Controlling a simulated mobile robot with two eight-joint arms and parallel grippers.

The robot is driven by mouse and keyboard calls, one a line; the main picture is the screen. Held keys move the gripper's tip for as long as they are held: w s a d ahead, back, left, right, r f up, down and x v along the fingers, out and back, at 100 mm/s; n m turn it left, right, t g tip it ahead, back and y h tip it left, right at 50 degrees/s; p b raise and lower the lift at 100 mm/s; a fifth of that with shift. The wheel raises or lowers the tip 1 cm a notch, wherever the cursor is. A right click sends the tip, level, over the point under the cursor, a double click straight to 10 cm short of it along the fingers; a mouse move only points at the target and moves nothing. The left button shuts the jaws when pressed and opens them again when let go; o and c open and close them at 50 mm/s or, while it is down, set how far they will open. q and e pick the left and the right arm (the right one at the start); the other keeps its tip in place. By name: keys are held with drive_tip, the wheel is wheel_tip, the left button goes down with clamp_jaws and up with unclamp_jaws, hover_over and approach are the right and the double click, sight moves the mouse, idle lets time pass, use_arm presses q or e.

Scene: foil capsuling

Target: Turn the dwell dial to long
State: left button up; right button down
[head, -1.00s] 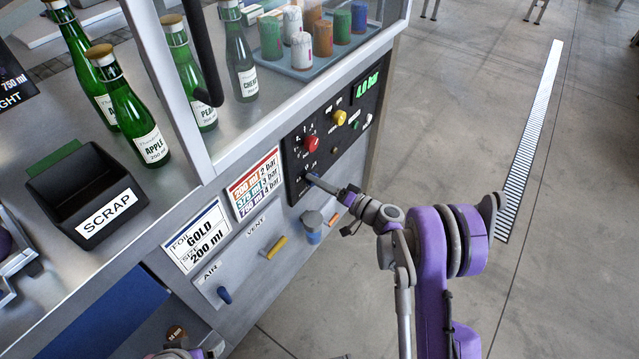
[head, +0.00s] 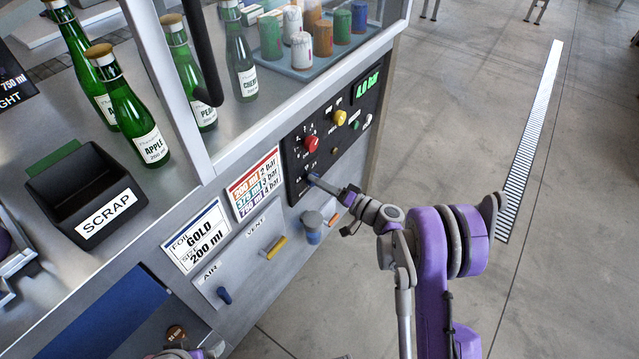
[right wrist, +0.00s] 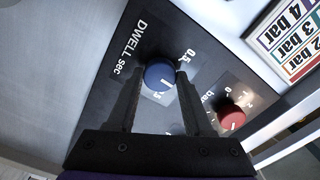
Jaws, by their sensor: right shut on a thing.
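The dwell dial is a blue round knob (right wrist: 160,76) under the label "DWELL sec" in the right wrist view. A "0.5" mark shows at its upper right, and another mark below it is partly hidden. My right gripper (right wrist: 158,88) is shut on this knob, one dark finger on each side. In the head view my right gripper (head: 318,182) reaches the lower left of the black control panel (head: 333,118), and the knob is mostly hidden there. My left gripper cannot be clearly made out; only a bit of arm shows at the bottom edge.
A red knob (head: 311,144) and a yellow knob (head: 340,117) sit above on the panel. The display (head: 366,86) reads 4.0 bar. A blue-grey cup-like part (head: 311,226) and the vent lever (head: 274,246) lie below. Open floor lies to the right.

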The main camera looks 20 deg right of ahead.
drive_tip(key=m+b, duration=0.2)
drive_tip(key=m, duration=0.9)
drive_tip(key=shift+m+b, duration=0.3)
drive_tip(key=shift+b, duration=0.05)
idle(0.5)
drive_tip(key=shift+c, duration=1.5)
unclamp_jaws()
drive_tip(key=p+v, duration=0.1)
drive_tip(key=v, duration=1)
drive_tip(key=shift+a, duration=0.1)
